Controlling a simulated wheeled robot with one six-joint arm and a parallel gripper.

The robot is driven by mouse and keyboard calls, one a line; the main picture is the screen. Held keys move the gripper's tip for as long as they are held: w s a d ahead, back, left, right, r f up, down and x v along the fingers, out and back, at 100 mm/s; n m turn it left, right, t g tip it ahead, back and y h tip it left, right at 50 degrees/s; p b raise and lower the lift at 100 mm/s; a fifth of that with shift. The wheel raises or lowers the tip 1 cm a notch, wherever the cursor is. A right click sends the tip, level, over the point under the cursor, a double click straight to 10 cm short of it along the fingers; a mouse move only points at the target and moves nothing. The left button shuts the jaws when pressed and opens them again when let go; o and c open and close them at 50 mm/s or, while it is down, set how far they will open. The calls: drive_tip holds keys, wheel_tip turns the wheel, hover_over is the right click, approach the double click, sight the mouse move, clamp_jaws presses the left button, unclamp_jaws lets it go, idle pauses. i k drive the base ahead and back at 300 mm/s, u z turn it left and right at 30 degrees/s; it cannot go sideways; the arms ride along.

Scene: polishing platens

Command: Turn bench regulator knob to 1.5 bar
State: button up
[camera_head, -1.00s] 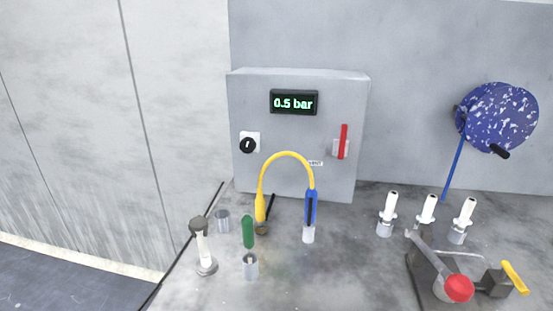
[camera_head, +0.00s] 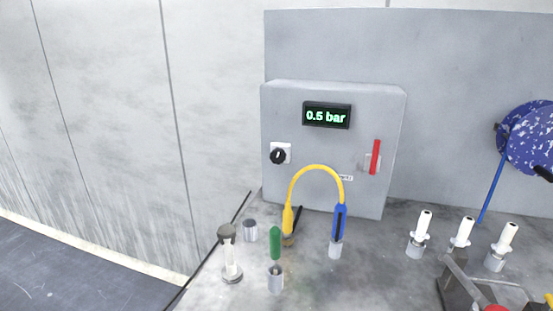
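The regulator is a grey box (camera_head: 382,110) against the back panel of the bench. Its dark display (camera_head: 327,115) reads 0.5 bar in green digits. A round black knob (camera_head: 278,156) sits on a white plate at the left of the box's front, with a light pointer mark on it. A red lever (camera_head: 375,157) stands upright on the right of the same front. My gripper is not in this view, so its state does not show.
A yellow hose (camera_head: 318,167) with a blue end (camera_head: 339,222) arches in front of the box. A green-handled tool (camera_head: 275,243), a grey-topped white piece (camera_head: 229,255) and several white nozzles (camera_head: 462,232) stand on the bench (camera_head: 375,275). A blue speckled disc (camera_head: 530,138) hangs right.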

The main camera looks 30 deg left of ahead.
sight(278, 157)
drive_tip(key=k, duration=0.95)
drive_tip(key=u, duration=0.95)
drive_tip(key=i, duration=1.15)
drive_tip(key=z, duration=0.05)
